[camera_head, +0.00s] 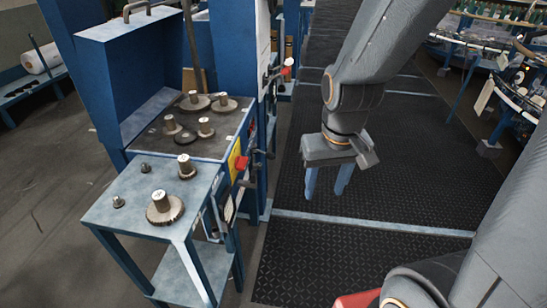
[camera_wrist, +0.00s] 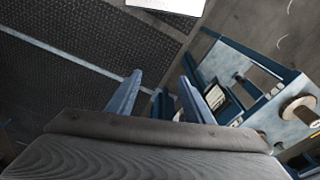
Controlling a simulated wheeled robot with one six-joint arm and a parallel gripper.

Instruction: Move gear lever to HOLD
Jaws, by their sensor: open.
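Small levers show on the right side of the blue machine (camera_head: 90,90): one with a dark handle (camera_head: 262,152), one lower down (camera_head: 248,184), and one with a red knob (camera_head: 286,71) farther back. I cannot tell which is the gear lever, and no HOLD marking is legible. A red part (camera_head: 241,164) sits by a yellow plate on the same side. My gripper (camera_head: 325,190) is open and empty, pointing down over the black mat, to the right of the machine and apart from it. In the wrist view its two blue fingers (camera_wrist: 160,82) stand apart with nothing between them.
A blue side table (camera_head: 115,190) with gears and pegs stands at the machine's near end; its gear (camera_wrist: 298,110) shows in the wrist view. More gears stand on the machine's dark top (camera_head: 160,142). The black mat (camera_head: 360,235) is clear. The loom ring (camera_head: 500,95) is at far right.

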